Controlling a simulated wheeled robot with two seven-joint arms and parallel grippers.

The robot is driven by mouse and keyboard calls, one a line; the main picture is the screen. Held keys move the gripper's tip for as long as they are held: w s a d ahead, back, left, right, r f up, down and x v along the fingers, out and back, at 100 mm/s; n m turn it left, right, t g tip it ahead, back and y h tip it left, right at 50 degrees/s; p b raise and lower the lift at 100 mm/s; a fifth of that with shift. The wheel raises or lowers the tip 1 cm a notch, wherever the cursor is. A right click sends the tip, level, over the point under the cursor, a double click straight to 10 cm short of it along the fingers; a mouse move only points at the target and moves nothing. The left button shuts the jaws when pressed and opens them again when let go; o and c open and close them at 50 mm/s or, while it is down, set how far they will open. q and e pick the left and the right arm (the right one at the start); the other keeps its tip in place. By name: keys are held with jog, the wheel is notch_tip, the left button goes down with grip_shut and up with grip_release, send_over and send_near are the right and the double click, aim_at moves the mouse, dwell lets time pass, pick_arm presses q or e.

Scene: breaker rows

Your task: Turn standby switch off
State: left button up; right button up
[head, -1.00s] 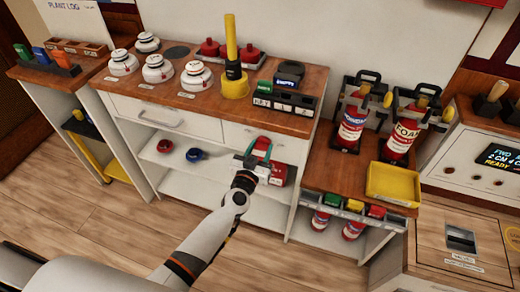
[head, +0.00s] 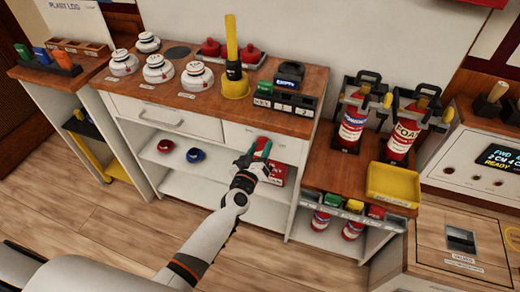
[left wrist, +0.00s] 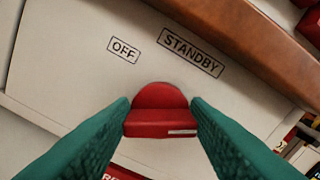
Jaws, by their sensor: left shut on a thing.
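The standby switch is a red rounded knob (left wrist: 158,108) on a pale panel, below the OFF label (left wrist: 123,50) and the STANDBY label (left wrist: 191,52) in the left wrist view. A short white mark shows on its lower right part. My left gripper (left wrist: 160,118) has its green fingers closed on the knob, one on each side. In the head view my left gripper (head: 260,152) is at the cabinet front, below the counter's right part, and hides most of the switch. My right gripper is not in view.
A red box (head: 278,174) is on the shelf just below the gripper. Red (head: 166,146) and blue (head: 195,155) round items sit on the shelf to the left. The counter edge overhangs above the panel. The floor in front is clear.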

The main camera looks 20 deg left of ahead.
pick_arm(q)
jog(key=n, duration=0.3)
jog(key=n+b, duration=0.1)
jog(key=n, duration=0.2)
jog(key=shift+a+f, duration=0.1)
jog(key=shift+f, duration=0.1)
jog(key=n+b, duration=0.1)
jog(key=n, duration=0.4)
jog(key=shift+n, duration=0.4)
jog(key=o, duration=1)
jog(key=shift+c, duration=0.2)
jog(key=s, duration=1.2)
jog(key=shift+a, duration=0.25)
